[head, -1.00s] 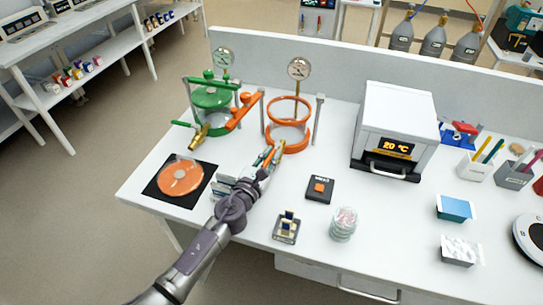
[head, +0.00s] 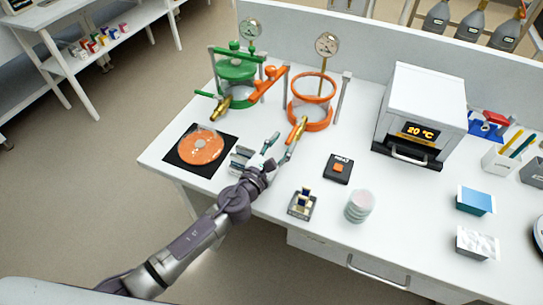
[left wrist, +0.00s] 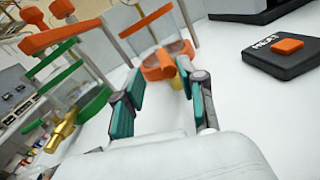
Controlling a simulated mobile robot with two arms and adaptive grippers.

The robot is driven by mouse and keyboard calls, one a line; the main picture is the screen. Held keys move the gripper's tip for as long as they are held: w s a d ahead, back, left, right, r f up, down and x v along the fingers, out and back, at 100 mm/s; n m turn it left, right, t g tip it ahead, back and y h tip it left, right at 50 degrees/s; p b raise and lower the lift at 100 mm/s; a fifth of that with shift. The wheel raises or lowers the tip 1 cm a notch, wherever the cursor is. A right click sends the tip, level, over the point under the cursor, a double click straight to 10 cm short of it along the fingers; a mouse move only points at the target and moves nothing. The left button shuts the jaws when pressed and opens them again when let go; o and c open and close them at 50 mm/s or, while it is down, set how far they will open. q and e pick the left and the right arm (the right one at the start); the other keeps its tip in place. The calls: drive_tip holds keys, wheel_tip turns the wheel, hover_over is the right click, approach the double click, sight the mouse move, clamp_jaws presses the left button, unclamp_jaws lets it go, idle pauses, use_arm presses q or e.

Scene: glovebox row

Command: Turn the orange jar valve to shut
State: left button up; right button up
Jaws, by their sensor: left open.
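The orange jar (head: 289,110) stands open-topped at the back middle of the bench, with orange rings around clear glass. Its brass valve (head: 296,134) sticks out from the lower front, with an orange handle that looks roughly in line with the brass body; its exact angle is hard to tell. In the left wrist view the valve's orange handle (left wrist: 167,63) shows ahead, between and beyond the fingers. My left gripper (head: 281,148) is open and empty just in front of the valve, apparently apart from it; its teal-padded fingers also show in the left wrist view (left wrist: 167,88). My right gripper is not in view.
A green jar (head: 237,70) stands left of the orange one. An orange lid (head: 201,147) lies on a black mat. A black button box (head: 338,168), a small rack (head: 302,204), stacked dishes (head: 360,206) and an oven (head: 421,105) are to the right.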

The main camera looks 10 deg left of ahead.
use_arm(q)
drive_tip(key=v, duration=0.6)
drive_tip(key=shift+s+a, duration=0.1)
drive_tip(key=shift+s, duration=0.2)
